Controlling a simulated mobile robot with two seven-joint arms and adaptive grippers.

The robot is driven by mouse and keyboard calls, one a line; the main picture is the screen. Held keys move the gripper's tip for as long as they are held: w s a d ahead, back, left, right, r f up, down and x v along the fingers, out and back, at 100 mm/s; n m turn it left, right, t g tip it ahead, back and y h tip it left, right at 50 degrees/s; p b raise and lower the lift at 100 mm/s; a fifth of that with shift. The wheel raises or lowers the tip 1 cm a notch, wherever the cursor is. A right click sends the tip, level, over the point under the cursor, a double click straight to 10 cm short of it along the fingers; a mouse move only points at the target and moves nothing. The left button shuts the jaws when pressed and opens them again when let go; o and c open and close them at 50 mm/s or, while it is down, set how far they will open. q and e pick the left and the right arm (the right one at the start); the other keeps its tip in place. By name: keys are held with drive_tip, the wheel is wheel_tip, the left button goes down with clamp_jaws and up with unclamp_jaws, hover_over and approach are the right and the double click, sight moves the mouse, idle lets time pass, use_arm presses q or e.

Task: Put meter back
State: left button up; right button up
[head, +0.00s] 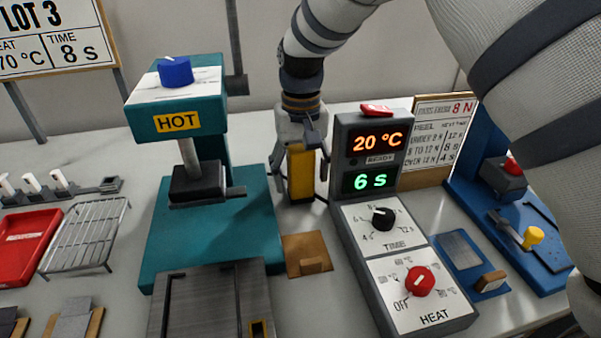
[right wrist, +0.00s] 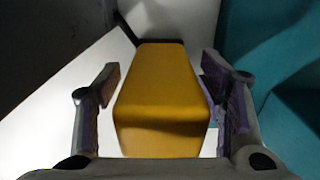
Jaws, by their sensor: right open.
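A yellow block-shaped thing (head: 300,172), which I take to be the meter, stands upright on the table between the teal press and the control box. My right gripper (head: 307,150) is around it from above and behind. In the right wrist view the yellow meter (right wrist: 160,95) fills the space between the two fingers of my right gripper (right wrist: 165,100). The fingers are open, one on each side, close to its faces; I cannot tell whether either touches. The meter's face and markings do not show. My left gripper is not in view.
The teal press (head: 210,225) stands left of the meter, the grey control box (head: 400,220) close at right, reading 20 °C and 6 s. A brown board (head: 296,243) with a small block lies in front. A blue device (head: 530,225), wire rack (head: 88,232) and red tray (head: 25,240) stand farther out.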

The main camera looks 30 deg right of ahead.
drive_tip(key=shift+f, duration=0.15)
drive_tip(key=c, duration=1.4)
